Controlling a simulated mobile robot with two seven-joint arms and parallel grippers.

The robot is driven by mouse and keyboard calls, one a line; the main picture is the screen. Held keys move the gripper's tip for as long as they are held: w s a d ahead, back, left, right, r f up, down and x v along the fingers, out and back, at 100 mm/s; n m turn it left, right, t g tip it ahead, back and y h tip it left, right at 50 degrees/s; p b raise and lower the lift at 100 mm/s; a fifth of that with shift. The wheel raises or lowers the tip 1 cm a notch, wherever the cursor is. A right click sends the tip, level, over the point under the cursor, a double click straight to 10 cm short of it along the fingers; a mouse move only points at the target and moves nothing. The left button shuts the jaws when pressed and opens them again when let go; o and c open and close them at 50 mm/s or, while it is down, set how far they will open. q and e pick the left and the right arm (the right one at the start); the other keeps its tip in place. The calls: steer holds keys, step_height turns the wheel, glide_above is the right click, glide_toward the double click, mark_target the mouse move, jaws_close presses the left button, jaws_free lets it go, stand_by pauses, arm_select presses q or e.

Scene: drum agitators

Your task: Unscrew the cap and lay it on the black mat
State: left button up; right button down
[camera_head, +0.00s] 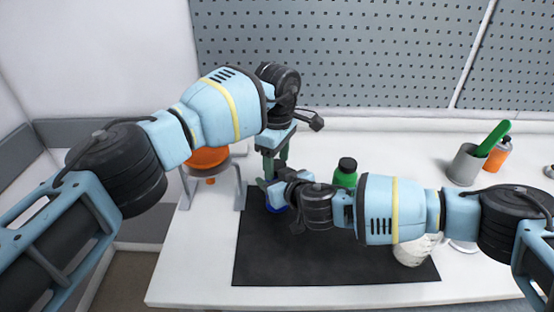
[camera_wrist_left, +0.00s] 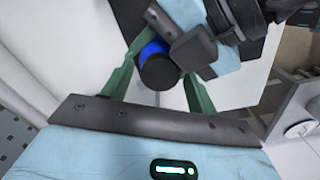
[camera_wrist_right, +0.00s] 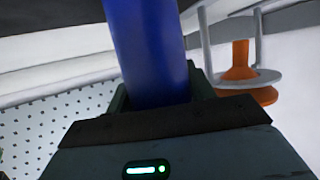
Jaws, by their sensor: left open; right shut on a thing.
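My right gripper (camera_head: 279,190) is shut on a blue bottle (camera_wrist_right: 148,50), which fills the middle of the right wrist view. A bit of its blue shows low in the head view (camera_head: 276,209), over the mat's left part. In the left wrist view, the bottle's round black cap (camera_wrist_left: 158,72) faces the camera. My left gripper (camera_wrist_left: 164,68) points down from above, open, with one green finger on each side of the cap. I cannot tell whether the fingers touch it. The black mat (camera_head: 330,262) lies on the white table, its middle and front bare.
A green bottle with a black cap (camera_head: 346,173) stands at the mat's back edge. A white object (camera_head: 412,251) is at the mat's right, partly behind my right arm. An orange funnel stand (camera_head: 209,158) stands left. A grey cup (camera_head: 466,165) and orange bottle (camera_head: 500,153) stand back right.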

arm_select(q)
steer(key=shift+r, duration=2.25)
arm_select(e)
steer(key=shift+d, duration=0.1)
arm_select(q)
steer(key=shift+r+m, duration=1.7)
steer(key=shift+r, duration=0.05)
steer(key=shift+c, duration=0.2)
steer(key=shift+d+f, duration=0.1)
steer(key=shift+f, duration=3.95)
steer(key=c, duration=1)
steer(key=shift+n, duration=1.7)
steer(key=shift+c, duration=0.2)
steer(key=o, duration=1.1)
